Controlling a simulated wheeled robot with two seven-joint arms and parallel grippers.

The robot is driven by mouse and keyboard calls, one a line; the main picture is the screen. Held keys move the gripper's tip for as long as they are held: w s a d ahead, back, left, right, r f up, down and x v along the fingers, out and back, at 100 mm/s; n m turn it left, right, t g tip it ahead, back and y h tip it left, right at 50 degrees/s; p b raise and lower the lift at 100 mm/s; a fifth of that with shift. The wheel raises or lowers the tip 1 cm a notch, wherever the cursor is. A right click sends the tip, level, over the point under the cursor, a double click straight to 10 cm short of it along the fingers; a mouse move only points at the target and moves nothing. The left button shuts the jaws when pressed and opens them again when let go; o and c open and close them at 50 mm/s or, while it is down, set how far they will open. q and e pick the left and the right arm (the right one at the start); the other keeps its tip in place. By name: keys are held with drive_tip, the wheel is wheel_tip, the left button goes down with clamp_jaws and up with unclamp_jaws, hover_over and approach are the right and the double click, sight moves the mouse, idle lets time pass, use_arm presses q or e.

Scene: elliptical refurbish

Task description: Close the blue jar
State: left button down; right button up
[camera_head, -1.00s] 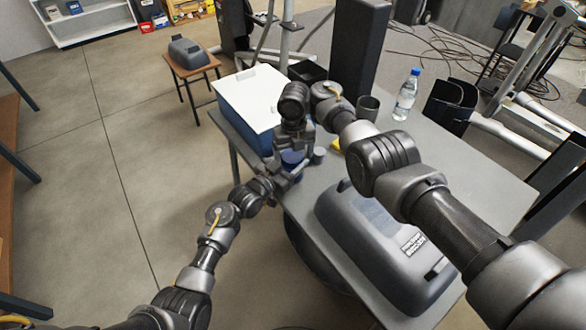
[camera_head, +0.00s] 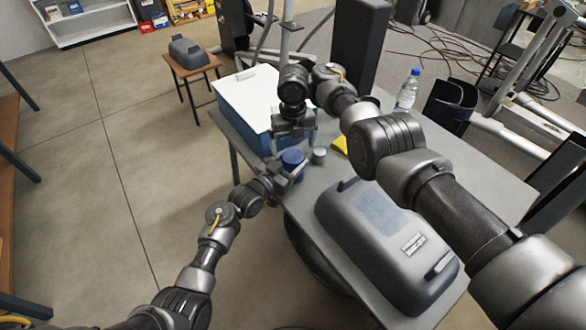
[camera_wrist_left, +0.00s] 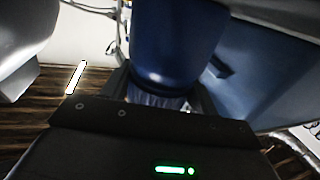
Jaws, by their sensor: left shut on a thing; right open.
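The blue jar (camera_head: 293,158) stands near the left edge of the grey table in the head view. My left gripper (camera_head: 287,175) is shut on it from the front left. In the left wrist view the jar (camera_wrist_left: 175,45) fills the space between the fingers. My right gripper (camera_head: 294,138) is open, just above and behind the jar, and seems apart from it. The jar's top looks blue; I cannot tell whether a lid is on it. A small grey cylinder (camera_head: 319,156) stands just right of the jar.
A blue box with a white top (camera_head: 248,93) stands behind the jar. A large grey case (camera_head: 385,245) lies in front right. A yellow item (camera_head: 340,145) and a water bottle (camera_head: 407,90) are farther right. Clear table lies at the far right.

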drive_tip(key=shift+o, duration=0.6)
wheel_tip(320, 180, up, 12)
use_arm(q)
drive_tip(key=shift+c, duration=1.6)
unclamp_jaws()
drive_tip(key=v, duration=1)
drive_tip(key=shift+s+a, duration=0.25)
drive_tip(key=shift+a, duration=0.05)
use_arm(e)
drive_tip(key=shift+f, duration=0.2)
